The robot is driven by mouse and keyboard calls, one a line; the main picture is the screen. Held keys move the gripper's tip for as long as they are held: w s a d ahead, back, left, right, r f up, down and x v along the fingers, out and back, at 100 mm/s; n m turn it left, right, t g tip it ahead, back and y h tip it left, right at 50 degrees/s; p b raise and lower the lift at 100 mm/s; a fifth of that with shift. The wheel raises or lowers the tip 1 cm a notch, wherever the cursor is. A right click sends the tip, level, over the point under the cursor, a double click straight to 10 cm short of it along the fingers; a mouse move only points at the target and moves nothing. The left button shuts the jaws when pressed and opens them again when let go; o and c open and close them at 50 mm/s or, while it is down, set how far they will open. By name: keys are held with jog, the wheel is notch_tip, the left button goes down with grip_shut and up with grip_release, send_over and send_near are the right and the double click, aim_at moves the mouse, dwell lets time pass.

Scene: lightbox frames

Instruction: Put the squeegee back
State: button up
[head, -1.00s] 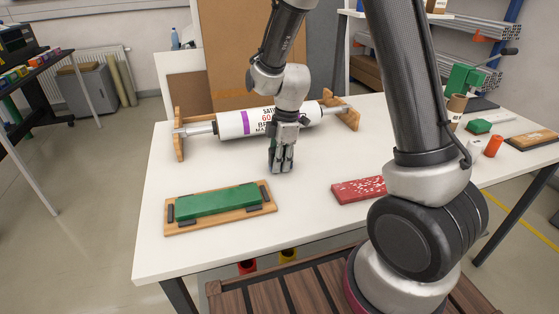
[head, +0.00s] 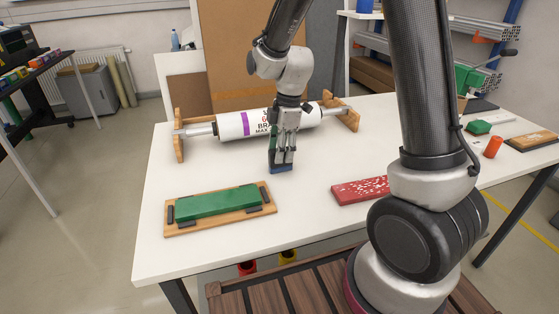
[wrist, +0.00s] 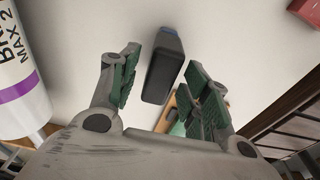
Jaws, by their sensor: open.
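A black and blue block-like tool, which looks like the squeegee, is on the white table under my gripper; its blue part (head: 281,169) shows just below the fingertips. In the wrist view its black body (wrist: 163,68) lies between my two green-padded fingers, with a blue end away from the palm. My gripper (head: 284,152) points down, open, with gaps beside the tool. Whether a finger touches it I cannot tell. A wooden holder (head: 240,212) with a green block (head: 216,201) and dark clips lies front left on the table.
A white labelled roll (head: 235,124) in a wooden stand (head: 178,143) lies just behind my gripper. A red speckled block (head: 357,190) is to the right, partly behind my arm. An orange cylinder (head: 493,147) stands farther right. The table between holder and red block is clear.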

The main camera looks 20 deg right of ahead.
jog(key=r, duration=0.5)
jog(key=d+r, duration=0.1)
jog(key=r, duration=0.1)
jog(key=shift+d+r, duration=0.1)
jog(key=shift+r, duration=0.3)
jog(key=s+d+r+m+t, duration=0.1)
jog(key=s+d+r+m, duration=0.2)
jog(key=s+m, duration=0.3)
jog(key=s+d+r+m+t+h, duration=0.1)
jog(key=s+d+r+m, duration=0.3)
jog(key=s+d+m, duration=0.2)
jog(key=s+d+r+m+t, duration=0.2)
jog(key=s+d+r+m, duration=0.2)
jog(key=s, duration=0.6)
jog(key=shift+d+r+m+h, duration=0.25)
jog(key=shift+d+m+h, duration=0.05)
jog(key=shift+m, duration=0.7)
